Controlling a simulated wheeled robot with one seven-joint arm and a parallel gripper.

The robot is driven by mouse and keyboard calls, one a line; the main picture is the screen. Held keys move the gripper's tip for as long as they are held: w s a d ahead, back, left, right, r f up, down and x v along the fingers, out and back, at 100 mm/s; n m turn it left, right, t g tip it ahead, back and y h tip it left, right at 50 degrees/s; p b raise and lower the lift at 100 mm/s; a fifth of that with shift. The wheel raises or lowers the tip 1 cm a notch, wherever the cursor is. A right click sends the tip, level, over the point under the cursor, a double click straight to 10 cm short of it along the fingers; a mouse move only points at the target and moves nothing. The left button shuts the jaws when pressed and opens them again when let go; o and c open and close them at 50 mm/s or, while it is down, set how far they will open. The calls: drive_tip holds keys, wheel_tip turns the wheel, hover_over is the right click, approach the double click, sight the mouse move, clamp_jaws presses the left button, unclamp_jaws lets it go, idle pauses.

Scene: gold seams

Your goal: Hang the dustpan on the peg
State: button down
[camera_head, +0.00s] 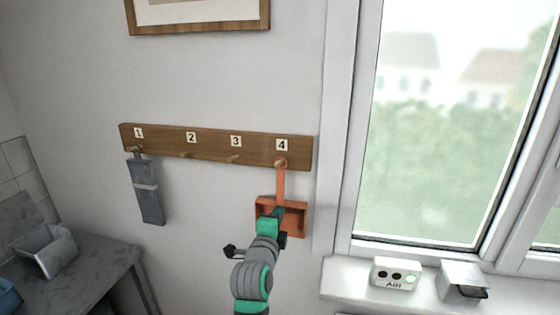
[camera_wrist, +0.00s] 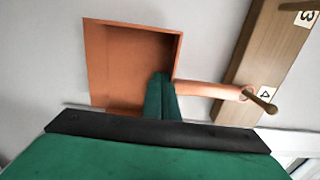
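The orange dustpan (camera_head: 295,218) is upright below the number 4 label, against the wall. Its handle (camera_head: 281,184) points up and its end is at peg 4 (camera_head: 281,162). In the wrist view the dustpan (camera_wrist: 105,60) shows its open tray, and the peg (camera_wrist: 262,100) sticks out past the handle's end. My gripper (camera_head: 276,212) is at the tray, near the foot of the handle. Its green fingers (camera_wrist: 161,88) are close together and appear shut on the dustpan's edge.
The wooden rail (camera_head: 210,146) has pegs numbered 1 to 4. A grey brush-like item (camera_head: 147,190) hangs from peg 1; pegs 2 and 3 are empty. The window frame (camera_head: 340,130) stands just right of the rail. A white AIR box (camera_head: 395,274) sits on the sill.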

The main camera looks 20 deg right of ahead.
drive_tip(key=shift+v, duration=1.55)
idle(1.4)
drive_tip(key=shift+v, duration=3)
drive_tip(key=shift+f, duration=0.1)
drive_tip(key=s+a+f+n+y, duration=0.2)
drive_tip(key=s+a+f+n, duration=0.3)
drive_tip(key=f, duration=0.3)
drive_tip(key=s+a+f+n+t+y, duration=0.1)
drive_tip(key=s+a+f+n+y, duration=0.2)
drive_tip(key=s+f+n, duration=0.5)
drive_tip(key=s+a+f+n+y, duration=0.25)
drive_tip(key=s+a+f, duration=0.2)
drive_tip(key=f, duration=0.45)
drive_tip(key=s+a+n, duration=0.2)
drive_tip(key=s+n, duration=0.1)
drive_tip(key=s, duration=0.6)
drive_tip(key=s+a+f+n+y, duration=0.1)
drive_tip(key=s+a+n, duration=0.1)
drive_tip(key=s, duration=0.7)
drive_tip(key=s+a+f+n+y, duration=0.1)
drive_tip(key=s+a+n, duration=0.2)
drive_tip(key=s, duration=0.6)
drive_tip(key=shift+s+f+n+g, duration=0.2)
drive_tip(key=shift+s+n+g, duration=0.15)
drive_tip(key=shift+n, duration=0.3)
drive_tip(key=shift+a+y, duration=0.15)
drive_tip(key=shift+y, duration=0.1)
